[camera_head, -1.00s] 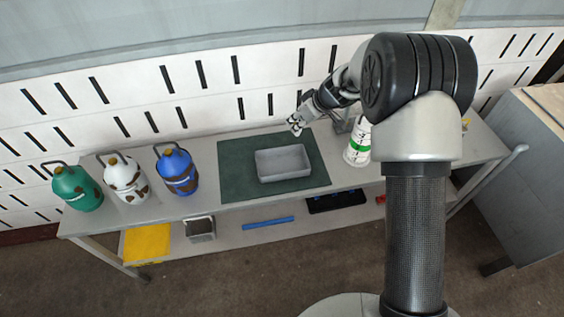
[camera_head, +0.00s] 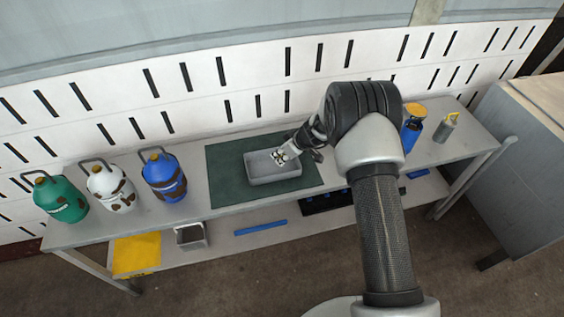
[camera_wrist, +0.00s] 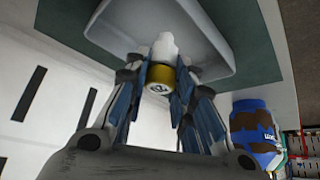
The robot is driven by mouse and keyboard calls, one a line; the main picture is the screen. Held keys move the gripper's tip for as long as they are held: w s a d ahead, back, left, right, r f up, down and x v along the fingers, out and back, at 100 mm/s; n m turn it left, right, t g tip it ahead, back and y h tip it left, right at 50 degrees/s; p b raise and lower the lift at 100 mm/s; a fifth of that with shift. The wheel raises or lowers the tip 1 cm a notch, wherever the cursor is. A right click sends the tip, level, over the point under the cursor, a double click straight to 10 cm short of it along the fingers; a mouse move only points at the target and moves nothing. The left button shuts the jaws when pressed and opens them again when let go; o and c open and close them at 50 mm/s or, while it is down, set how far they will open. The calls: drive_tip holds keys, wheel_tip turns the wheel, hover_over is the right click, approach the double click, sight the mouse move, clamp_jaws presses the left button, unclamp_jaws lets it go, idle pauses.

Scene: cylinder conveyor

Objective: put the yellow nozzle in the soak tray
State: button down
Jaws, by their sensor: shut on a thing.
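The grey soak tray (camera_head: 275,179) lies on a dark green mat on the bench. My gripper (camera_head: 282,157) is over the tray's inside, near its back right part. In the wrist view my gripper (camera_wrist: 160,88) is shut on the yellow nozzle (camera_wrist: 158,77), which has a yellow collar and a white tip. The white tip points toward the inside of the soak tray (camera_wrist: 222,45). In the head view I cannot clearly make out the nozzle among the fingers. I cannot tell whether it touches the tray floor.
Green (camera_head: 60,202), white (camera_head: 109,190) and blue (camera_head: 163,180) jugs stand left of the mat (camera_head: 222,185). A blue canister with an orange top (camera_head: 411,132) and a grey bottle (camera_head: 446,130) stand to the right. My arm hides the bench between. The lower shelf holds a blue bar (camera_head: 260,228).

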wheel_tip(320, 180, down, 4)
drive_tip(key=shift+r+b, duration=0.1)
drive_tip(key=shift+b, duration=0.25)
drive_tip(key=shift+f+b, duration=0.2)
drive_tip(key=shift+b, duration=0.2)
drive_tip(key=c, duration=1.4)
unclamp_jaws()
drive_tip(key=shift+o, duration=0.2)
drive_tip(key=shift+d+r+p, duration=0.1)
drive_tip(key=shift+r+p, duration=0.45)
drive_tip(key=shift+r, duration=0.05)
drive_tip(key=v, duration=1.1)
drive_tip(key=shift+p, duration=0.35)
